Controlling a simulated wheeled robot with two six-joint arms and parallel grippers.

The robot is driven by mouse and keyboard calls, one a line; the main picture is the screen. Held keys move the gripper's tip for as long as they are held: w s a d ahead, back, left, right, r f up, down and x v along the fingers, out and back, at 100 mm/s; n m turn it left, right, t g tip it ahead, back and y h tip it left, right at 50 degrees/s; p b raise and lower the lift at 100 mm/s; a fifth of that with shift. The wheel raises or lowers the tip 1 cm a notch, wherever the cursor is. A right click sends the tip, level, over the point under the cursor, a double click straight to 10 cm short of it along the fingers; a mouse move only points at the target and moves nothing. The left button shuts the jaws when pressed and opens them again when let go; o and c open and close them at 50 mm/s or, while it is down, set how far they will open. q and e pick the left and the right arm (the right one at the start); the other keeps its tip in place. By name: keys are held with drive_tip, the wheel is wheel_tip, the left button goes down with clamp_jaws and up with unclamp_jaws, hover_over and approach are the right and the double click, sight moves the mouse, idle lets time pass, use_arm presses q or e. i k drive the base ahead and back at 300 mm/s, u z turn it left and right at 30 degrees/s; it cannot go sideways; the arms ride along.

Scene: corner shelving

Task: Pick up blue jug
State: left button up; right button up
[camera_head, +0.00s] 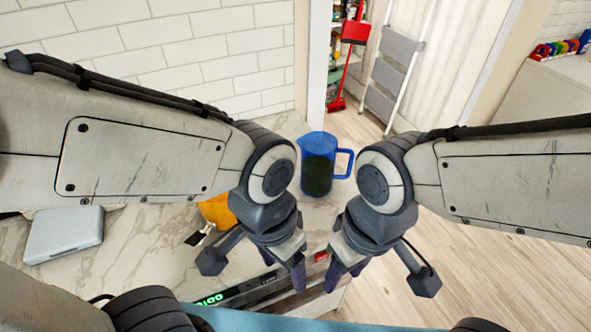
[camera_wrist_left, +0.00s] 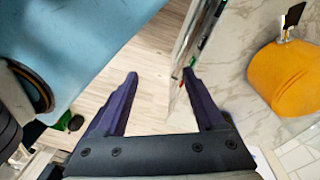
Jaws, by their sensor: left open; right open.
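The blue jug (camera_head: 318,165) stands upright on the marble counter near its right end, with its handle to the right and dark contents inside. It shows between my two forearms in the head view. My left gripper (camera_head: 290,272) is in front of the jug, apart from it, over the counter's front edge. In the left wrist view my left gripper (camera_wrist_left: 160,78) has its fingers spread with nothing between them. My right gripper (camera_head: 345,275) is close beside the left one, also open and empty, and apart from the jug. The jug is not in the left wrist view.
An orange container (camera_head: 217,211) stands on the counter left of the jug; it also shows in the left wrist view (camera_wrist_left: 285,80). A pale box (camera_head: 64,233) lies further left. A tiled wall (camera_head: 200,50) is behind. Open wooden floor (camera_head: 480,215) and a stepladder (camera_head: 393,75) are at right.

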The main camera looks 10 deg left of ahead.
sight(319, 150)
drive_tip(key=k, duration=0.5)
drive_tip(key=z, duration=1.5)
drive_tip(key=i, duration=1.15)
drive_tip(key=u, duration=2.45)
